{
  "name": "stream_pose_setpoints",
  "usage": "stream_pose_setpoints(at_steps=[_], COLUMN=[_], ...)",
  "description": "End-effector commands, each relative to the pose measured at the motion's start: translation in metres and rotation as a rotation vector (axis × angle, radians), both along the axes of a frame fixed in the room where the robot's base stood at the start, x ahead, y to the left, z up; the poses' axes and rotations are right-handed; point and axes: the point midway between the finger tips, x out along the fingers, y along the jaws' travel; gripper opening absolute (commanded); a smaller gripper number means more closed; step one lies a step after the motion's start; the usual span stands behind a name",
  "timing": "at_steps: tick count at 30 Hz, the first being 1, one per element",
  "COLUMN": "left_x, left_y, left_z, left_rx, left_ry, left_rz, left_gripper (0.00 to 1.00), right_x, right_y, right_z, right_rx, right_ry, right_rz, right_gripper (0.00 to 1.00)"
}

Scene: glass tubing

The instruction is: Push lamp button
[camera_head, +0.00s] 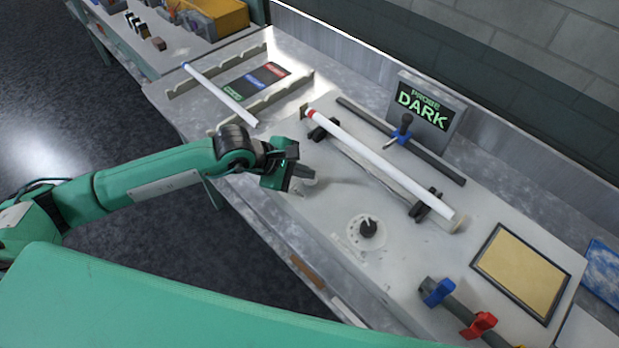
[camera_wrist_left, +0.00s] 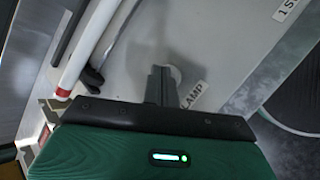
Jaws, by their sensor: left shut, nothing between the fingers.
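My left gripper (camera_head: 303,175) reaches in from the left over the near edge of the bench panel. Its fingers are shut and empty. In the left wrist view the closed fingers (camera_wrist_left: 161,72) point at the panel, right beside a pale round lamp button (camera_wrist_left: 175,74). The fingers overlap part of the button in that view; I cannot tell whether they touch it. A white label reading LAMP (camera_wrist_left: 192,95) lies just beside it. In the head view the button is not clearly visible near the gripper. My right gripper is out of view.
A white glass tube (camera_head: 380,163) with a red end rests on black supports behind the gripper. A display reading PROBE DARK (camera_head: 422,106) stands at the back. A dial (camera_head: 368,228) lies to the right. Another tube (camera_head: 220,94) rests on a rack at left.

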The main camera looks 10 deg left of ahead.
Motion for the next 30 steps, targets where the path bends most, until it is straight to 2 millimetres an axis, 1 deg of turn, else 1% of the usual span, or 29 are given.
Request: stream_pose_setpoints(at_steps=[20,26,30], left_x=[-0.0002,-0.0002,-0.0003], left_y=[-0.0001,-0.0001,-0.0001], left_z=[-0.0060,-0.0044,0.0008], left_rx=[0.000,0.000,0.000], left_ry=[0.001,0.001,0.001], left_rz=[-0.001,-0.001,-0.001], left_gripper=[0.00,0.00,0.00], right_x=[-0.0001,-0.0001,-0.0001], right_y=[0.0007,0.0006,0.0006], right_z=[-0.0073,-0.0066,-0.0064], right_rx=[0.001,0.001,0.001], right_ry=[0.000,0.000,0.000], right_rz=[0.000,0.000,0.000], right_gripper=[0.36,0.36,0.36])
